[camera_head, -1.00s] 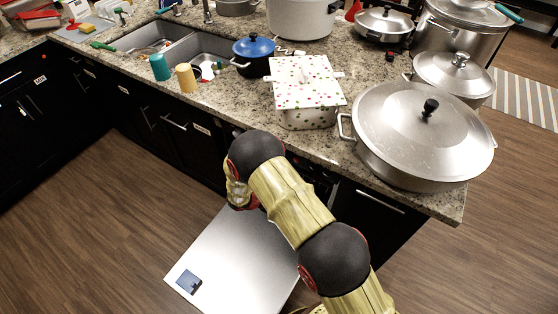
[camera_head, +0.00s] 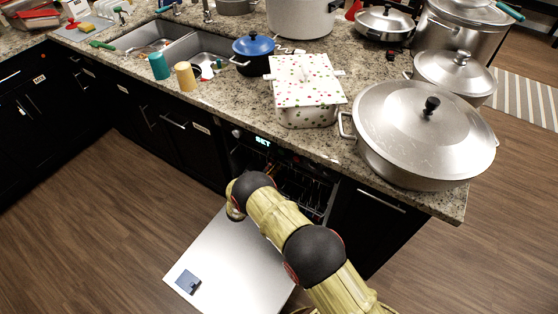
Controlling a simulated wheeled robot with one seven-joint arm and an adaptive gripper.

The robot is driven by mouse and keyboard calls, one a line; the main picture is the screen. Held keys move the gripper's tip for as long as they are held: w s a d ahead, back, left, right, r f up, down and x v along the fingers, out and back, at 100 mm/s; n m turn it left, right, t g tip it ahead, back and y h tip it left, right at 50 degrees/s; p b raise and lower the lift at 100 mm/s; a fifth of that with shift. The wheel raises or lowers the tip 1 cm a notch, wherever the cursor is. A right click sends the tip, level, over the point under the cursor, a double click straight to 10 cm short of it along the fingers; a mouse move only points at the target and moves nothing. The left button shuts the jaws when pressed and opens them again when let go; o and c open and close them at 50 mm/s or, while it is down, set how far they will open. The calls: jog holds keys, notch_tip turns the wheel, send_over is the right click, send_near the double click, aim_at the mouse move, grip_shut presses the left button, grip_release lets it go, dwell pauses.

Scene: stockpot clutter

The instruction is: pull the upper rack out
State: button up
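The dishwasher stands open under the counter, its silver door (camera_head: 225,255) folded down flat above the floor. The upper rack (camera_head: 304,186) shows as dark wire with thin upright tines in the opening below the lit display. Its left part is hidden behind my arm. It looks to be inside the opening. The end of my arm (camera_head: 235,203) is bent down at the left side of the opening, over the inner edge of the door. My gripper's fingers are hidden behind the arm, so I cannot tell whether they touch the rack.
A granite counter (camera_head: 225,108) overhangs the dishwasher. On it stand a large lidded pan (camera_head: 405,125) near the right edge, a dotted box (camera_head: 305,85), a blue-lidded pot (camera_head: 253,48) and two cups. The wooden floor (camera_head: 110,235) left of the door is clear.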

aim_at(280, 158)
jog(key=shift+b+x, duration=0.45)
jog(key=shift+x, duration=1.7)
jog(key=c, duration=0.8)
grip_shut()
